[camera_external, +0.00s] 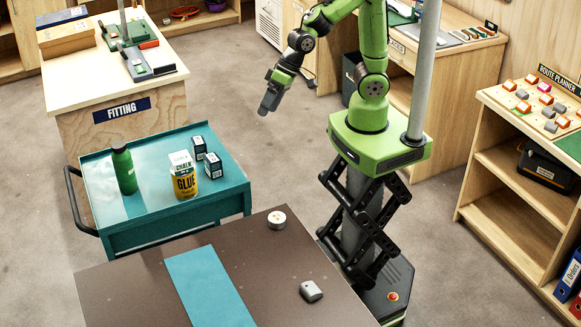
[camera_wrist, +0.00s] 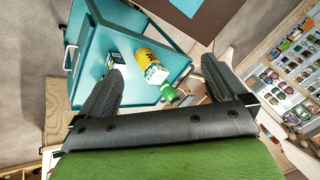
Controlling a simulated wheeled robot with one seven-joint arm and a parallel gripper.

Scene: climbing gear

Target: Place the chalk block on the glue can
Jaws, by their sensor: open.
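The chalk block (camera_external: 181,163), a white block with a CHALK label, appears to rest on top of the yellow glue can (camera_external: 184,186), which stands upright on the teal cart. In the wrist view the white block (camera_wrist: 156,74) shows at the top end of the yellow can (camera_wrist: 144,57). My gripper (camera_external: 268,104) is open and empty, raised in the air to the right of and beyond the cart, well apart from the block and can. In the wrist view its two fingers (camera_wrist: 162,62) frame the can from a distance.
A green bottle (camera_external: 124,171) stands left of the can on the teal cart (camera_external: 150,215). Two small dark boxes (camera_external: 206,158) stand to its right.

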